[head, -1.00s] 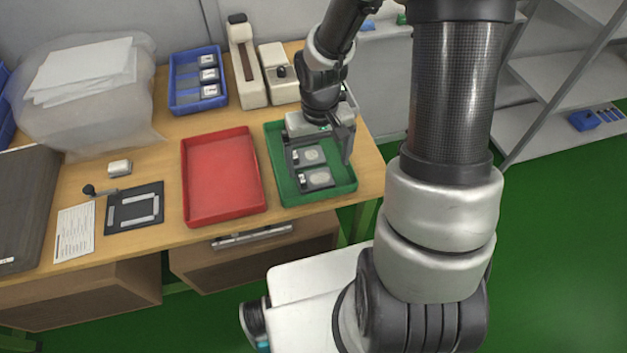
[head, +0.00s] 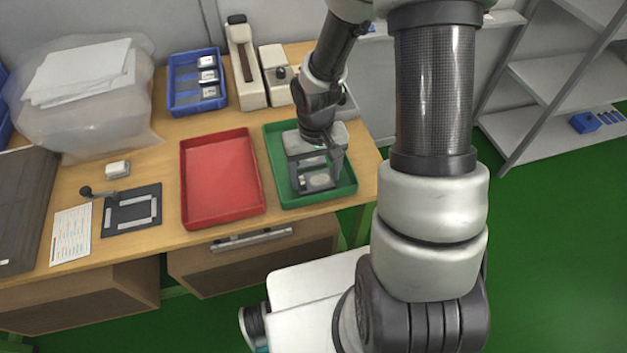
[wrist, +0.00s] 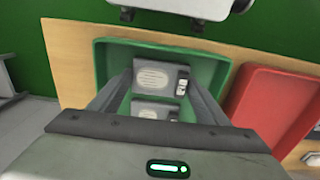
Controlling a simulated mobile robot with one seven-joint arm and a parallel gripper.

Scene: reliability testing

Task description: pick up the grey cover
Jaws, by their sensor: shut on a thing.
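Two grey covers lie in the green tray (head: 349,187) at the right of the table. Each is a flat grey plate with a pale rounded patch and a small white-and-dark part at one side. My gripper (head: 317,185) points down into the tray, its fingers on either side of the front grey cover (head: 318,180). In the wrist view, my gripper (wrist: 161,82) is shut on this front grey cover (wrist: 155,78), which spans between the fingertips. The other grey cover (wrist: 156,109) shows behind it, nearer the palm. I cannot tell whether the held cover is clear of the tray floor.
A red tray (head: 220,175) stands empty just left of the green tray. A blue bin (head: 180,99) with several small parts and beige devices (head: 245,68) stand behind. A black plate (head: 131,209) and a paper sheet (head: 70,235) lie at left.

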